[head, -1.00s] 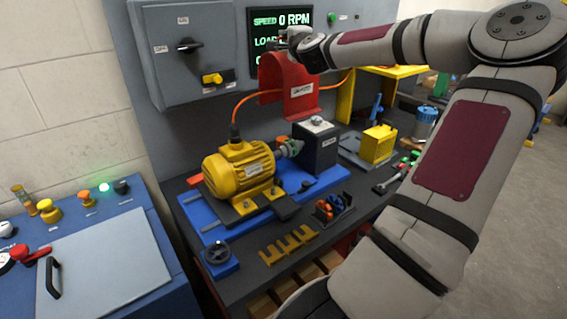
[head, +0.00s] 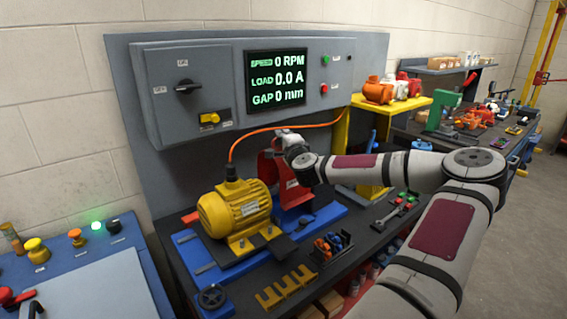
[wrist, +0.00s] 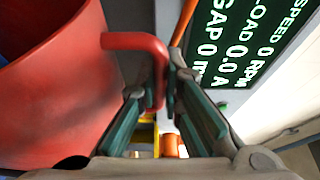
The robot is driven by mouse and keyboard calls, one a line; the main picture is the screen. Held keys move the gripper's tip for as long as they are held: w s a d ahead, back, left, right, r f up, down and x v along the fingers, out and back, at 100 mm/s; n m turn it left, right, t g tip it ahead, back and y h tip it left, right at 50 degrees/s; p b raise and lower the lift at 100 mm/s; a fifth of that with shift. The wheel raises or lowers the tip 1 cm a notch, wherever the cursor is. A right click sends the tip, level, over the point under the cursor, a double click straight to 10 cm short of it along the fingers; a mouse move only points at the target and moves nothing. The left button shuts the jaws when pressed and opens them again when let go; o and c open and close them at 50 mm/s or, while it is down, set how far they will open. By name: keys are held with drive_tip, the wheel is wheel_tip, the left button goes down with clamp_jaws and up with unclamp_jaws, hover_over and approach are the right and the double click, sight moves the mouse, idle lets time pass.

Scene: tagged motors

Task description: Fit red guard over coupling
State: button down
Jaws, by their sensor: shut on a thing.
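The red guard (head: 292,194), a curved red cover with a white label, is at the right end of the yellow motor (head: 235,208), low over the blue base (head: 330,212). The coupling is hidden behind the guard and motor. I cannot tell whether the guard rests on the base. My gripper (head: 284,137) is at the top of the guard. In the wrist view my gripper (wrist: 160,92) is shut on the guard's red bar handle (wrist: 138,42); the guard's curved wall (wrist: 55,95) fills the left side.
The control panel (head: 200,90) with its screen (head: 277,80) stands close behind. An orange cable (head: 270,129) runs behind my gripper. A yellow stand (head: 372,140) is to the right. Yellow brackets (head: 287,288) and a small tool rack (head: 332,248) lie in front.

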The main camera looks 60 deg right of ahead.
sight(289, 171)
drive_tip(key=shift+f, duration=4.45)
drive_tip(key=c, duration=2.2)
unclamp_jaws()
drive_tip(key=shift+f, duration=0.25)
drive_tip(key=o, duration=0.5)
drive_tip(key=shift+r, duration=0.1)
drive_tip(key=shift+s+a, duration=0.1)
drive_tip(key=shift+s, duration=0.1)
drive_tip(key=v, duration=1.1)
drive_tip(key=shift+s+a, duration=0.2)
drive_tip(key=shift+a, duration=0.05)
drive_tip(key=shift+s, duration=0.1)
